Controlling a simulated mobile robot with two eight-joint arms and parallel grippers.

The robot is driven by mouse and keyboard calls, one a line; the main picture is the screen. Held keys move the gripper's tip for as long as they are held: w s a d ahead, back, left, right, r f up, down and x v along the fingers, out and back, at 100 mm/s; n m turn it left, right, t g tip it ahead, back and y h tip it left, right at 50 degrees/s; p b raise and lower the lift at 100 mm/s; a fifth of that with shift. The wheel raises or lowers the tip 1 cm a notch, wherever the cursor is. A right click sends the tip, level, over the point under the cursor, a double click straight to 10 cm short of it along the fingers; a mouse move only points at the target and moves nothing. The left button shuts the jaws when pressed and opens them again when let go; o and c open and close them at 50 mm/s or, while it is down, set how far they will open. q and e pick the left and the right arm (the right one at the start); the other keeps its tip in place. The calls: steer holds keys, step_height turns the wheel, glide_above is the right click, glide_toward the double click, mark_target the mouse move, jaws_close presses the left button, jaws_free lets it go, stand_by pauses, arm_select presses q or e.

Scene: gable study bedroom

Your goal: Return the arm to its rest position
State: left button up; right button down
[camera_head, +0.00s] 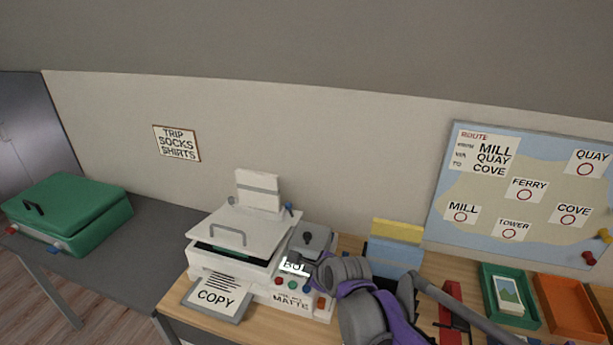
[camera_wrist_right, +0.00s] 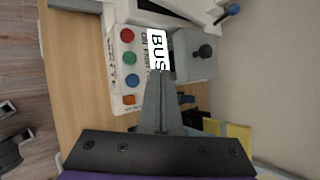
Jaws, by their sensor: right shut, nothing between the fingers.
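My right arm comes in from the lower right of the head view, grey and purple, reaching over the right side of the white printer (camera_head: 207,257). My right gripper (camera_head: 306,269) is at the printer's control panel. In the right wrist view its fingers (camera_wrist_right: 161,78) are shut together with nothing between them. They point at the panel beside the lit display (camera_wrist_right: 157,48), which reads "BUS" with the rest cut off. I cannot tell whether the tips touch the panel. My left gripper is not in view.
Coloured buttons (camera_wrist_right: 129,58) line the panel. A "COPY" sheet (camera_head: 215,296) lies at the printer's front. Yellow and blue upright items (camera_head: 396,250), a red stapler-like object (camera_head: 452,312), a green tray (camera_head: 517,318) and an orange tray (camera_head: 571,304) stand to the right. A green suitcase (camera_head: 75,208) sits left.

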steer(key=s+d+f+n+g+h, duration=0.1)
steer(key=s+d+n, duration=0.4)
steer(key=s+n, duration=0.2)
steer(key=s+d+f+n+g+h+p, duration=0.1)
steer(key=s+d+n, duration=0.5)
steer(key=s, duration=0.5)
steer(key=s+d+f+n+g+h+p, duration=0.1)
steer(key=s+d+f+n, duration=0.1)
steer(key=s+d+n, duration=0.4)
steer(key=s+n, duration=0.3)
steer(key=s, duration=0.1)
steer(key=shift+h, duration=0.4)
stand_by(1.2)
